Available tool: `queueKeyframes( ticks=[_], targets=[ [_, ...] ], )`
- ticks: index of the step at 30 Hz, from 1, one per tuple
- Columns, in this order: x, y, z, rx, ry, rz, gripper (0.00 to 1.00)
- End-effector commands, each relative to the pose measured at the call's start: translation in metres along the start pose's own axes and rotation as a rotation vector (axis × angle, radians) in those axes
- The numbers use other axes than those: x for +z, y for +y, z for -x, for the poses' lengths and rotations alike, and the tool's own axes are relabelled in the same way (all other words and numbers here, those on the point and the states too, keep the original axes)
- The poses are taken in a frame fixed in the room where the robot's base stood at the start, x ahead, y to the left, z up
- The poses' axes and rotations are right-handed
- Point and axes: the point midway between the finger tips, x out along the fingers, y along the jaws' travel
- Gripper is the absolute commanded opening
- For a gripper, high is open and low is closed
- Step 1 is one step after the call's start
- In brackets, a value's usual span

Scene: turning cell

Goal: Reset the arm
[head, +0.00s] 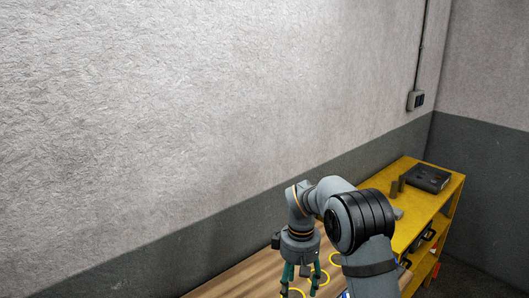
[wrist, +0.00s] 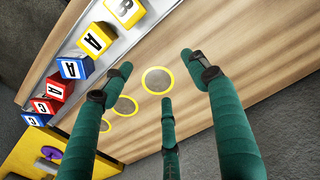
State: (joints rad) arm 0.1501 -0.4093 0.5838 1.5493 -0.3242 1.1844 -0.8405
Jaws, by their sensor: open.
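My gripper (head: 300,283) points down over the wooden table (head: 240,283) in the head view, near the bottom edge. In the wrist view my gripper (wrist: 158,80) shows three green fingers spread apart, with nothing between them. Yellow-ringed grey circles lie on the table top; one ring (wrist: 158,80) shows between the fingertips in the wrist view. My arm bends down to the gripper at the lower right of the head view.
Lettered blocks in yellow, red and blue, such as a yellow A block (wrist: 97,39), stand in a row along a pale strip (wrist: 75,45). A yellow shelf (head: 414,200) carries a dark box (head: 428,178) at the right. The grey wall (head: 180,120) rises behind the table.

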Motion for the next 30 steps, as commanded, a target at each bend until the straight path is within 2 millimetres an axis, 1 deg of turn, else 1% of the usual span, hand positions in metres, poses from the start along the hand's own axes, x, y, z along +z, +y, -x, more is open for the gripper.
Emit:
queueKeyframes(
  ticks=[1, 3, 11, 23, 26, 30],
  targets=[
    [-0.003, -0.006, -0.003, -0.001, -0.003, 0.004, 0.59],
    [-0.008, -0.013, -0.008, -0.001, -0.002, 0.003, 0.59],
    [-0.017, -0.023, -0.017, 0.0, 0.0, -0.001, 0.59],
    [-0.016, -0.022, -0.016, 0.002, 0.001, 0.0, 0.59],
    [-0.012, -0.019, -0.011, 0.007, 0.004, 0.006, 0.59],
    [-0.002, -0.011, 0.002, 0.021, 0.011, 0.022, 0.59]
  ],
)
